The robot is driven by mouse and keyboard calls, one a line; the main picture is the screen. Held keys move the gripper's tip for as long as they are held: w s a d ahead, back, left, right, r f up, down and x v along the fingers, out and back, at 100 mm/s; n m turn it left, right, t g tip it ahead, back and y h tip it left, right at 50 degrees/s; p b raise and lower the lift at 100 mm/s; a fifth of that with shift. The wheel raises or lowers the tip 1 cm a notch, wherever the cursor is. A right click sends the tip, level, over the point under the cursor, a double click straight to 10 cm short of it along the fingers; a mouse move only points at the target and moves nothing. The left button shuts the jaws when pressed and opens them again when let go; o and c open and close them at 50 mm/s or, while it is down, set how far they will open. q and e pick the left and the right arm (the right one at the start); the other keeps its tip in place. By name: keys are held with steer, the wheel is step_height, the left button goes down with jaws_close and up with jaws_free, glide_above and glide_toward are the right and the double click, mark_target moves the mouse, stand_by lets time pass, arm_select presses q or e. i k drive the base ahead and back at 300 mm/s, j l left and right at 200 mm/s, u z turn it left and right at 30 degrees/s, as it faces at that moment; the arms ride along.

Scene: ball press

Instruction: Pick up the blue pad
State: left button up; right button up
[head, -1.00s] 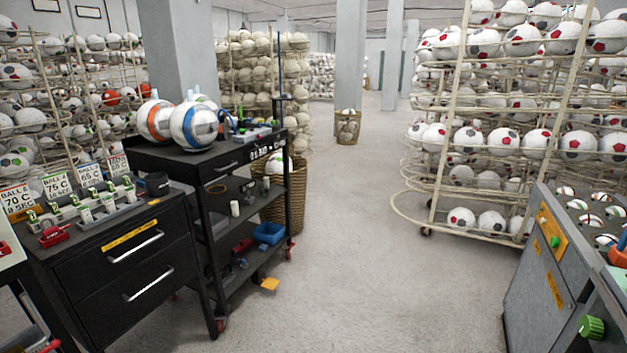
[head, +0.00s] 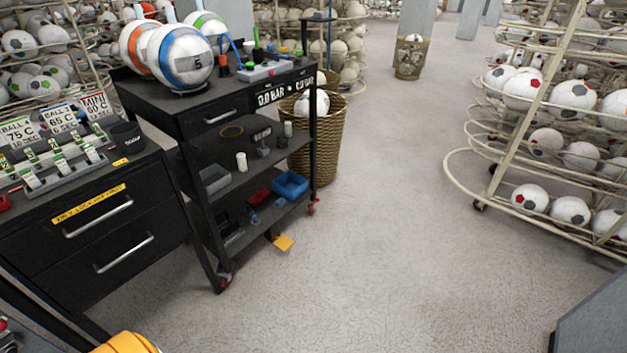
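I cannot pick out a blue pad for certain. Small blue items, too small to identify, lie on the bottom shelf of the black cart (head: 246,108); one blue item (head: 253,217) is near the shelf's front edge. A blue open bin (head: 290,184) sits at the right end of that shelf, next to a small red item (head: 258,197). Neither of my grippers is in view.
Large balls (head: 180,57) stand on the cart top. A black drawer cabinet (head: 90,225) is at the left. A wicker basket (head: 328,140) stands behind the cart, and an orange piece (head: 284,243) is near the floor. Ball racks (head: 500,170) line the right. The middle floor is clear.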

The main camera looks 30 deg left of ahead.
mark_target(281, 202)
steer(key=i+u, duration=0.2)
steer(key=i, duration=0.25)
steer(key=i+l+u, duration=0.2)
steer(key=i, duration=0.25)
steer(key=i+u, duration=0.25)
steer(key=i, duration=0.2)
